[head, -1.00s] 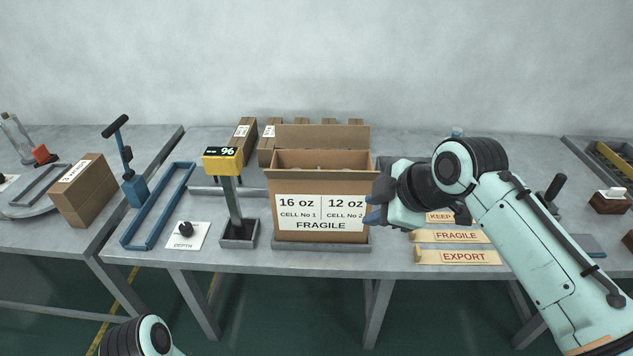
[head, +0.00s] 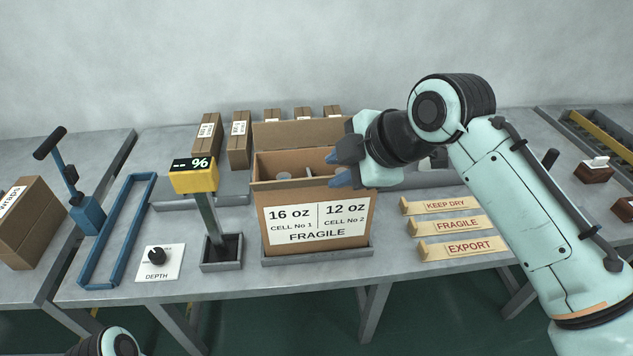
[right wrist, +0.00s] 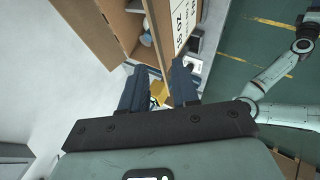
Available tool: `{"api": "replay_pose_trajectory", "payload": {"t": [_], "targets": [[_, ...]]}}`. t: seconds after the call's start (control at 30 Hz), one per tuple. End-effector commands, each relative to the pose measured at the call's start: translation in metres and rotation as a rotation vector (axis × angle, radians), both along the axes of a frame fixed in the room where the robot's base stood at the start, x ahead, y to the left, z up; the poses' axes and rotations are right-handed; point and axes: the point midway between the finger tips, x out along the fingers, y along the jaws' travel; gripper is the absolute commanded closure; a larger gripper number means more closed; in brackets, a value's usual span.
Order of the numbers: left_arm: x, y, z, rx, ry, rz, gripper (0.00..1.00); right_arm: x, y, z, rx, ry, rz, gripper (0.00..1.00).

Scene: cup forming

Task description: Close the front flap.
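The open cardboard box (head: 318,243) stands in a grey tray on the table, with a "16 oz / 12 oz / FRAGILE" label on its front. Its back flap (head: 300,133) stands up. The front flap (head: 285,184) shows as a thin strip along the front top edge, seen nearly edge-on. Round tops show inside. My right gripper (head: 343,165) is at the box's right front top corner. In the right wrist view its fingers (right wrist: 160,88) are apart, with a cardboard edge between them; contact is unclear. My left gripper is out of view.
A yellow-headed gauge (head: 194,176) stands close left of the box. Wooden signs (head: 456,224) lie to the right. Closed boxes (head: 240,139) stand behind. A blue frame (head: 118,230) and a depth knob (head: 157,256) are further left.

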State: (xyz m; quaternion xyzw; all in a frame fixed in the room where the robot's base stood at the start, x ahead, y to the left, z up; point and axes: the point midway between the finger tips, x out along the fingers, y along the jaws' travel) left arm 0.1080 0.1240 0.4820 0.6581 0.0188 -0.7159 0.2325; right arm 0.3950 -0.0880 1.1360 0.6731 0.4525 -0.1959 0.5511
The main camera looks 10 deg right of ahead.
Motion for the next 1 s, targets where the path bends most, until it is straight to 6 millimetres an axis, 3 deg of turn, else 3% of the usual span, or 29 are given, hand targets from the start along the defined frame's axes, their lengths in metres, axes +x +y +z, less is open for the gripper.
{"api": "replay_pose_trajectory", "payload": {"t": [0.1, 0.3, 0.5, 0.8, 0.83, 0.9, 1.0], "targets": [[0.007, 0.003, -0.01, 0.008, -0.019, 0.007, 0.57, 0.014, 0.011, -0.024, -0.002, 0.003, 0.0, 0.7], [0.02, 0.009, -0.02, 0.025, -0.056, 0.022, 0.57, 0.032, 0.024, -0.049, -0.001, 0.002, -0.001, 0.7], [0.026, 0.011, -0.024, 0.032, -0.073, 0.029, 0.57, 0.04, 0.03, -0.06, 0.0, 0.0, -0.001, 0.7], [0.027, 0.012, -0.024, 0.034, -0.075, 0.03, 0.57, 0.041, 0.031, -0.06, 0.001, -0.001, -0.001, 0.7], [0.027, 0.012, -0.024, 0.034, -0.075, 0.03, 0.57, 0.041, 0.031, -0.06, 0.001, -0.001, -0.001, 0.77], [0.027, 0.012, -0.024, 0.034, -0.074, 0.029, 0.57, 0.041, 0.031, -0.06, 0.001, -0.001, -0.001, 0.99], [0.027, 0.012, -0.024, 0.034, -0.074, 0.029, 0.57, 0.041, 0.031, -0.06, 0.001, -0.001, -0.001, 1.0]]}}
